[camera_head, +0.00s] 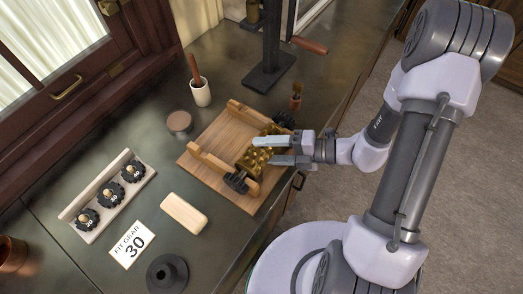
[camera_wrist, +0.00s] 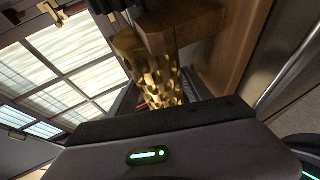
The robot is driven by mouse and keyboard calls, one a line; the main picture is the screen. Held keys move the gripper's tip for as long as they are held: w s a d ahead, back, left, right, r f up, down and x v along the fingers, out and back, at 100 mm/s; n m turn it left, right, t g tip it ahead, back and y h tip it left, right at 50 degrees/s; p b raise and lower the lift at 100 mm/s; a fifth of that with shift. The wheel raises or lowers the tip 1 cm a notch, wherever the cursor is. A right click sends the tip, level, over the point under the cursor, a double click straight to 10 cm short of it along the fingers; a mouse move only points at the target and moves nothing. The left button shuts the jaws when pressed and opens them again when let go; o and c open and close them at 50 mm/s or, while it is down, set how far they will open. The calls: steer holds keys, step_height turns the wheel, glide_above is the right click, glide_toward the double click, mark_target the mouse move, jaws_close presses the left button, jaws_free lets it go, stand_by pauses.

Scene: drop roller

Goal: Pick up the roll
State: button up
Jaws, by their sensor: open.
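The brass roll (camera_head: 253,157) has a bumpy, patterned surface and lies in the wooden cradle (camera_head: 208,160) on the bench, near its right side. Dark gears show by its two ends. In the wrist view the roll (camera_wrist: 160,82) stands out gold in the middle, partly hidden by my gripper's dark body. My gripper (camera_head: 268,150) is open, with its two pale fingers reaching over the roll from the right. I cannot tell whether the fingers touch it.
A gear rack (camera_head: 108,196), a card reading "FIT GEAR 30" (camera_head: 132,243), a wooden block (camera_head: 184,213) and a dark round stand (camera_head: 167,273) lie left and front. A white cup (camera_head: 200,93), a round lid (camera_head: 179,122) and a dark press stand (camera_head: 270,72) are behind.

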mark_target(268, 148)
jaws_close()
steer(key=shift+r, duration=0.15)
step_height(268, 148, up, 18)
steer(key=p, duration=0.8)
